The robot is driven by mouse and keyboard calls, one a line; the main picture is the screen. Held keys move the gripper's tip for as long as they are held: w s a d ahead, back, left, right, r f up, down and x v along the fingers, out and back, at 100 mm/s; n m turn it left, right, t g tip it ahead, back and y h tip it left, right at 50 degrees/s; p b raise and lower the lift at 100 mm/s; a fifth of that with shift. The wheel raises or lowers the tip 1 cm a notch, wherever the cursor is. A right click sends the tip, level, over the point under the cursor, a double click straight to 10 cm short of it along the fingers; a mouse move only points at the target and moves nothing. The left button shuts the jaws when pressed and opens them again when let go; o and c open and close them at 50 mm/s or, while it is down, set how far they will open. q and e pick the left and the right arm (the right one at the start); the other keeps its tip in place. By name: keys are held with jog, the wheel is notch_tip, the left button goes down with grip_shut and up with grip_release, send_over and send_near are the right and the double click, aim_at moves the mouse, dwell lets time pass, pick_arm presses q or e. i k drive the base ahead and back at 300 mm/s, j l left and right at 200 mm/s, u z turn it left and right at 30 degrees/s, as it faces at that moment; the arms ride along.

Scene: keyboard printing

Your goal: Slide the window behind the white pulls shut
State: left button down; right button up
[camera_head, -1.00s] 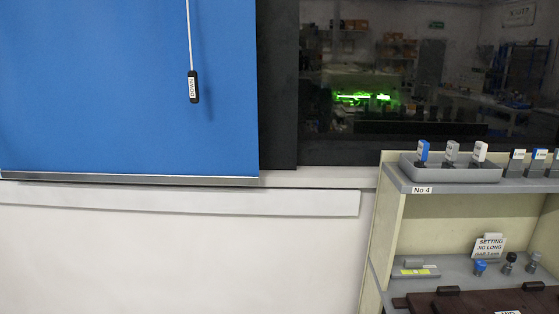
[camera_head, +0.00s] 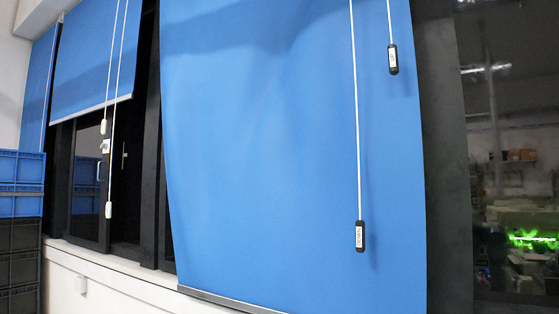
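Two white pulls, a lower one (camera_head: 109,209) and an upper one (camera_head: 103,127), hang on white cords at the left of the head view. They hang in front of a dark-framed window (camera_head: 84,190) below a partly raised blue blind (camera_head: 95,60). A small light handle shows on the dark frame beside the cords. A dark gap seems to lie right of the pulls, but how far the sash stands open is hard to tell. Neither of my grippers is in view.
A large blue blind (camera_head: 290,150) covers the middle, with two black pulls (camera_head: 360,236) (camera_head: 393,59) in front. Blue crates (camera_head: 20,168) stand stacked on dark crates (camera_head: 18,250) at the far left. A white sill (camera_head: 120,266) runs below the windows.

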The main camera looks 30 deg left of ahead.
aim_at(89, 226)
jog(key=u, duration=2.05)
jog(key=i+u, duration=0.3)
jog(key=i, duration=1.4)
jog(key=i+z, duration=0.1)
jog(key=i, duration=0.65)
jog(key=i+j, duration=0.15)
jog(key=i, duration=0.55)
jog(key=i+j+z, duration=0.1)
jog(key=i+z, duration=0.25)
jog(key=i+j+z, duration=0.3)
jog(key=i, duration=0.2)
jog(key=i+j+z, duration=0.2)
jog(key=i+z, duration=0.15)
jog(key=i, duration=0.05)
